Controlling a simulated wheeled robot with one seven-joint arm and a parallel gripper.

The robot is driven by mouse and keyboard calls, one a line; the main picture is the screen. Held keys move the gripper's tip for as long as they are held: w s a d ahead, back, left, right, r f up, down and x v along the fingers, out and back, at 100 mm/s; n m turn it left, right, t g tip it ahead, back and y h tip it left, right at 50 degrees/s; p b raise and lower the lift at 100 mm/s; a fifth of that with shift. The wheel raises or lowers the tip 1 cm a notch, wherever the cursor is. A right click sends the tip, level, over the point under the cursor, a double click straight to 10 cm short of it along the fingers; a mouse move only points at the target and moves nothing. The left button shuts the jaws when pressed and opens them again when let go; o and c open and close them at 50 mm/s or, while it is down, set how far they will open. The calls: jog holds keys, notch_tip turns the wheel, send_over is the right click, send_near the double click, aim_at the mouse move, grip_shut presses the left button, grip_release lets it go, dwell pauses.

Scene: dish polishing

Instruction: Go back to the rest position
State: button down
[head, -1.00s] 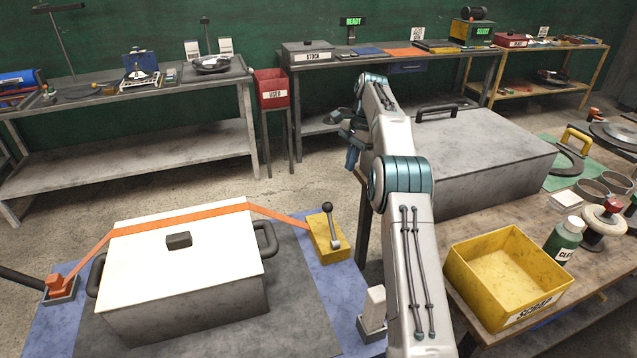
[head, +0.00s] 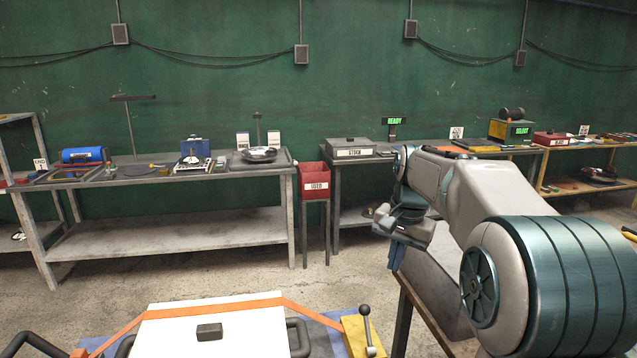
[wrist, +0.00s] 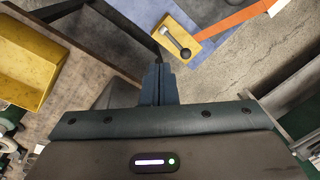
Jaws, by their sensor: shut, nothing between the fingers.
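My gripper (wrist: 159,84) is shut and empty. In the wrist view its two dark fingers meet at the middle and point over the floor, near the edge of a blue mat. In the head view my gripper (head: 395,256) hangs at the end of my folded arm, right of the red bin and in front of the back benches. It touches nothing that I can see.
A white-lidded case (head: 215,333) with an orange strap and a yellow lever block (head: 360,338) lies low in front. A red USED bin (head: 314,180) stands between the left bench (head: 150,178) and the STOCK bench. A yellow box (wrist: 30,62) is at left in the wrist view.

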jog(key=s+f+n+t, duration=0.1)
jog(key=s+f+n, duration=0.2)
jog(key=s, duration=1)
jog(key=s+f+n+t+h, duration=0.1)
jog(key=s+f+n, duration=0.2)
jog(key=s, duration=1)
jog(key=shift+s+a+f+n+t, duration=0.3)
jog(key=shift+a+f, duration=0.05)
jog(key=shift+f, duration=0.5)
jog(key=shift+s, duration=0.1)
